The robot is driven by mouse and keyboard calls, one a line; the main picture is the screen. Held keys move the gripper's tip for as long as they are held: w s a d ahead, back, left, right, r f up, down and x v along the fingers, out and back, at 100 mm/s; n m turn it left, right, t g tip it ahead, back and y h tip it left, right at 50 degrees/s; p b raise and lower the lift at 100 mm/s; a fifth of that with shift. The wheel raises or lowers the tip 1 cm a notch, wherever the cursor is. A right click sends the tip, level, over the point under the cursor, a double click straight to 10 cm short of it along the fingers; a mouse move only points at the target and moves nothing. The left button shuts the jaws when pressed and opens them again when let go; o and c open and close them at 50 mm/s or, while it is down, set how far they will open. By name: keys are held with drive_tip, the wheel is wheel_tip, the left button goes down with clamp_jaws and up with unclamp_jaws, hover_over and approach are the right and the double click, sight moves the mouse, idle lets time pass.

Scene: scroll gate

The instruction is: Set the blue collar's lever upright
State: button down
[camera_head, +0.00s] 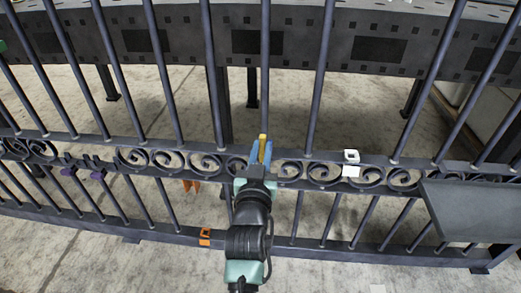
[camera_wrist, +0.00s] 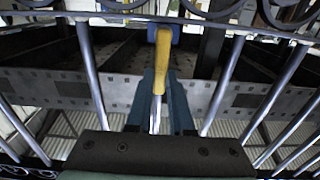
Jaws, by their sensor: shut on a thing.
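The blue collar (camera_wrist: 174,34) sits at the top middle of the wrist view, on an upright bar below the scrollwork. Its yellow lever (camera_wrist: 162,58) runs from the collar down between my gripper's fingers. My gripper (camera_wrist: 160,82) is shut on the lever, one blue-grey finger on each side. In the head view my gripper (camera_head: 261,152) is at the gate's scroll band, with a bit of the yellow lever (camera_head: 262,137) showing between its tips. I cannot make out the collar apart from the fingers there. The lever's exact tilt is hard to tell.
The dark metal gate (camera_head: 140,157) spans the view with close-set bars. Purple pieces (camera_head: 97,174) are at left, orange pieces (camera_head: 190,186) and an orange block (camera_head: 205,236) near my arm, a white piece (camera_head: 351,157) at right. A grey panel (camera_head: 470,210) juts out at far right.

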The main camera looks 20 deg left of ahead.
drive_tip(key=c, duration=0.8)
unclamp_jaws()
drive_tip(key=shift+s+d, duration=0.1)
drive_tip(key=shift+s, duration=0.05)
drive_tip(key=p+v, duration=0.3)
drive_tip(key=v, duration=0.9)
drive_tip(key=shift+s+p, duration=0.3)
drive_tip(key=shift+s, duration=0.05)
drive_tip(key=shift+d+r, duration=0.1)
drive_tip(key=d+r+m+t+h+p, duration=0.15)
drive_tip(key=d+r, duration=0.25)
drive_tip(key=r, duration=1)
drive_tip(key=d+r+m+t+h+p, duration=0.1)
drive_tip(key=d+r+t+p, duration=0.2)
drive_tip(key=r, duration=1)
drive_tip(key=d+r+m+t+h+p, duration=0.1)
drive_tip(key=d+r+t+h, duration=0.3)
drive_tip(key=r, duration=1)
drive_tip(key=s+d+r+t+y+p, duration=0.1)
drive_tip(key=s+d+r, duration=0.1)
drive_tip(key=s+r, duration=0.35)
drive_tip(key=s+d+r+y+p, duration=0.1)
drive_tip(key=s+d+r, duration=0.1)
drive_tip(key=r, duration=0.6)
wheel_tip(320, 180, up, 38)
drive_tip(key=p, duration=3.7)
drive_tip(key=shift+s+d+r, duration=0.2)
drive_tip(key=shift+d, duration=0.05)
